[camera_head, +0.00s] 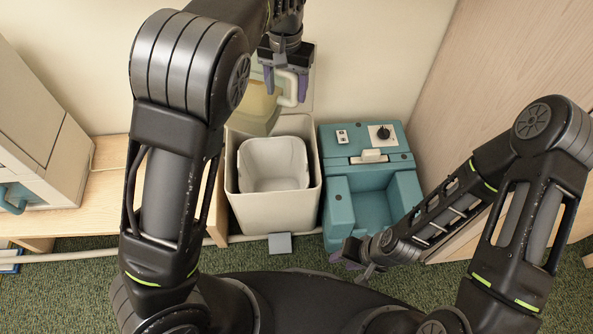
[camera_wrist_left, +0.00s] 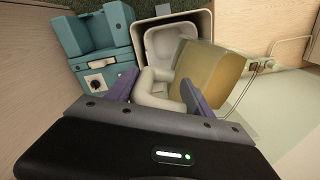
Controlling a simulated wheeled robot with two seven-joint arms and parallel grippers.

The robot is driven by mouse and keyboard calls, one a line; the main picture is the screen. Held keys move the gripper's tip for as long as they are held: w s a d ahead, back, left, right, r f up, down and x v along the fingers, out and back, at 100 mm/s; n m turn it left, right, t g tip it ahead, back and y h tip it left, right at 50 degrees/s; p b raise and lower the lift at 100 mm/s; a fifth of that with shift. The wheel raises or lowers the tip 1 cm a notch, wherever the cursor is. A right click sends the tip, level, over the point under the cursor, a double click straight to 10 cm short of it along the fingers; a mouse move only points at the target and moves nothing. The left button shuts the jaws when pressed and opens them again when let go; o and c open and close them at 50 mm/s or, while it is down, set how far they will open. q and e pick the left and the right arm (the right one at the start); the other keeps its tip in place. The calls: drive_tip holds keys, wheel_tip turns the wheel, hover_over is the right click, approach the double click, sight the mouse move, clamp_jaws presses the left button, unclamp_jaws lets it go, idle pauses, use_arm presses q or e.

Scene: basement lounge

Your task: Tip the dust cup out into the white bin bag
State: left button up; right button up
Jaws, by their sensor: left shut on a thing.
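The dust cup (camera_head: 258,110) is see-through and yellowish, with a pale handle (camera_head: 291,90). My left gripper (camera_head: 285,84) is shut on that handle, holding the cup above the back of the bin. In the left wrist view the cup (camera_wrist_left: 217,70) shows tan-brown contents inside, and the handle (camera_wrist_left: 155,92) lies between the purple fingers (camera_wrist_left: 165,93). The white bin bag (camera_head: 272,165) lines the inside of a cream bin (camera_head: 273,212), its mouth open. It also shows in the left wrist view (camera_wrist_left: 163,45), beside the cup. My right gripper (camera_head: 352,256) is low, in front of the teal machine; its finger gap is unclear.
A teal machine (camera_head: 340,205) with a black dial stands right of the bin, beside a wooden panel (camera_head: 500,80). A wooden bench (camera_head: 105,190) with a pale cabinet (camera_head: 40,130) is at the left. A wall stands close behind the bin. A grey pedal (camera_head: 280,243) is at the bin's front.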

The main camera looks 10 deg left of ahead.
use_arm(q)
drive_tip(key=d+f+m+p, duration=0.2)
drive_tip(key=d+f, duration=0.6)
drive_tip(key=d, duration=0.4)
drive_tip(key=w+d+f+m+p, duration=0.1)
drive_tip(key=d+f+m+p, duration=0.1)
drive_tip(key=d+f, duration=0.7)
drive_tip(key=d+m, duration=0.1)
drive_tip(key=d, duration=0.1)
drive_tip(key=shift+d+m, duration=0.3)
drive_tip(key=shift+d, duration=0.1)
